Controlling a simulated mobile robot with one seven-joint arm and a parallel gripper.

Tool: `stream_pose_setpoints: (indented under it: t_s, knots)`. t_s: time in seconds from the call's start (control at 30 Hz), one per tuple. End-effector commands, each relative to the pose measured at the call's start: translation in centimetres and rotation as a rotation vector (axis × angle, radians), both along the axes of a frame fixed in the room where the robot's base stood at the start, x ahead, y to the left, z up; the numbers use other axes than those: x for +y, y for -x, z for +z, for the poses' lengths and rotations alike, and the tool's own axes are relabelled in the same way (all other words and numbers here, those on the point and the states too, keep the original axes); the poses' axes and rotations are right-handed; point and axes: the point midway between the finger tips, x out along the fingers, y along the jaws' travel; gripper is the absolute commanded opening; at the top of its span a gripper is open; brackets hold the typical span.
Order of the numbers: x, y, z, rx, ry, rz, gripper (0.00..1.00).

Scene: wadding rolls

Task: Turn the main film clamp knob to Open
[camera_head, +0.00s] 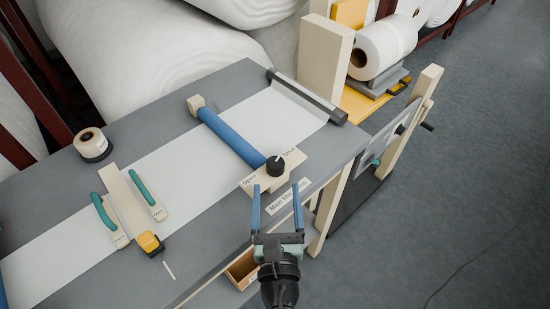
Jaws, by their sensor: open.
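The main film clamp is a blue roller (232,138) lying across the white film on the grey table. Its black knob (275,165) sits at the roller's near end on a beige plate (256,181) marked Open at left and Shut at right. A white mark on the knob points up and right, towards Shut. A label reading "Main film ..." (287,196) lies on the table edge beside the plate. My gripper (276,191) is open and empty, its two blue fingers pointing at the knob from the near side. Whether the fingertips overlap the knob's sides I cannot tell.
A dark bar (308,96) crosses the far end. A handled frame (402,128) stands right of the table; grey floor is clear beyond.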

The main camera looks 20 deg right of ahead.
Motion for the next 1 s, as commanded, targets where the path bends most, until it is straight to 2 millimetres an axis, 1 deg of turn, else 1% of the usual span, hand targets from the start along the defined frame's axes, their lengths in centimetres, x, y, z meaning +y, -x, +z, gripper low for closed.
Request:
stream_pose_setpoints:
  t_s: [0.03,0.2,0.4,0.6,0.87,0.9,0.97,1.0]
  knots:
    - [-0.4,-1.0,0.3,-0.003,0.0,-0.002,0.79]
    - [-1.5,-3.8,0.2,-0.003,-0.001,-0.002,0.79]
    - [-2.4,-6.2,0.1,-0.002,-0.001,-0.001,0.79]
    - [-2.9,-7.3,0.1,-0.001,-0.001,-0.001,0.79]
    - [-2.9,-7.4,0.0,-0.001,-0.002,0.0,0.79]
    - [-2.9,-7.4,0.0,-0.001,-0.002,0.0,0.77]
    - [-2.9,-7.4,0.0,-0.001,-0.002,0.0,0.66]
    - [-2.9,-7.4,0.0,-0.001,-0.002,0.0,0.59]
